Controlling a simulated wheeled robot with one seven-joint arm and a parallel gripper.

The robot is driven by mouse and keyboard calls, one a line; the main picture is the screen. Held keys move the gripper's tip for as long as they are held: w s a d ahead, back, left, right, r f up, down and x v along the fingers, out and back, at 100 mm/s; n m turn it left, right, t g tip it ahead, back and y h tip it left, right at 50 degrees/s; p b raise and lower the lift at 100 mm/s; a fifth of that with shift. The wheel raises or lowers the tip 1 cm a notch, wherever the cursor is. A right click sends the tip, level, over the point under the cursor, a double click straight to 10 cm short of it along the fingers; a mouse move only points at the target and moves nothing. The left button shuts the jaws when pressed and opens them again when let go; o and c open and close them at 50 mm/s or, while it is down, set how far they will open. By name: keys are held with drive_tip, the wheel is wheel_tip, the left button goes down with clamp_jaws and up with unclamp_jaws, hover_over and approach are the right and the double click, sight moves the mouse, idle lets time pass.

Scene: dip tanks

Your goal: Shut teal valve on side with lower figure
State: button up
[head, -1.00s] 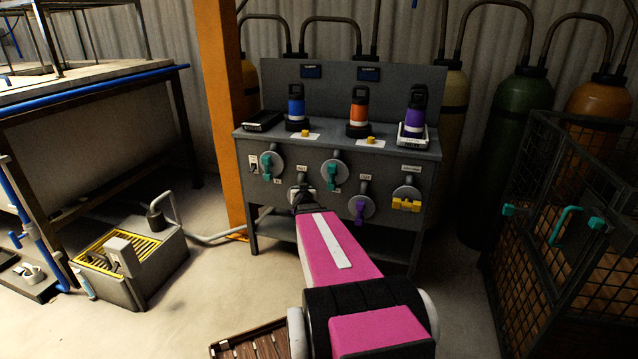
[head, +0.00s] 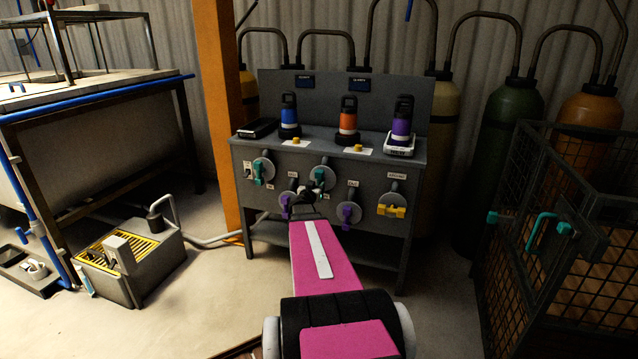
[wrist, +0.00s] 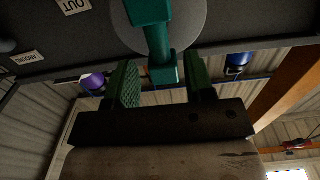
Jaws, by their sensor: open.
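The grey panel (head: 240,165) carries a teal valve (head: 262,171) at left and another teal valve (head: 321,177) near the middle, each on a round grey disc. My gripper (head: 312,188) is at the middle teal valve. In the wrist view, my gripper (wrist: 162,76) is open, with green-padded fingers on either side of the teal handle (wrist: 160,45). The handle's end lies between the fingers, with a gap visible to each.
Purple valves (head: 287,204) (head: 349,214) sit below the teal ones, and a yellow valve (head: 392,210) at right. Blue (head: 289,117), orange (head: 348,120) and purple (head: 401,120) bottles stand on top. A mesh cage (head: 560,235) is at right, an orange post (head: 213,100) at left.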

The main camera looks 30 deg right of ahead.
sight(319, 182)
drive_tip(key=x, duration=0.4)
drive_tip(key=shift+w+d, duration=0.25)
drive_tip(key=shift+d, duration=0.05)
clamp_jaws()
